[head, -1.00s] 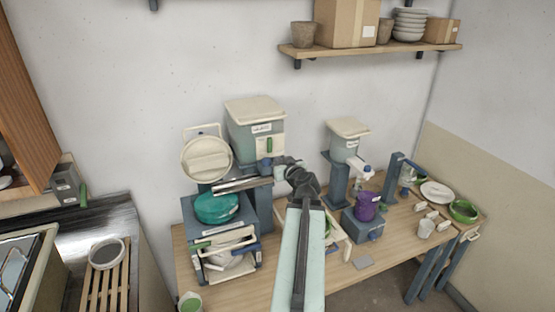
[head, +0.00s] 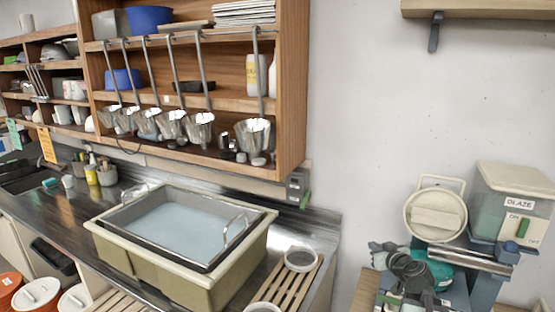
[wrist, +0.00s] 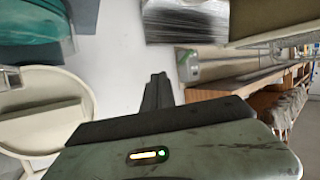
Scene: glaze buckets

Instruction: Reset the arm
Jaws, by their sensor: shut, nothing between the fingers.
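My gripper (wrist: 157,92) shows in the wrist view with its dark fingers together and nothing between them. In the head view my dark gripper (head: 380,252) is at the lower right, in front of the bench with the glaze dispenser (head: 515,205). It overlaps the teal bowl (head: 440,272) in the picture; I cannot tell whether they touch. The wrist view shows a teal round shape (wrist: 25,30) at the upper left and a cream round lid or bowl (wrist: 45,115) below it.
A tub of pale liquid (head: 180,228) stands on the dark metal counter (head: 75,215) at left. Dippers hang from the wooden shelf unit (head: 292,100) above. A slatted rack (head: 290,285) with a small bowl (head: 300,259) is beside the tub. Lidded buckets (head: 35,293) stand at lower left.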

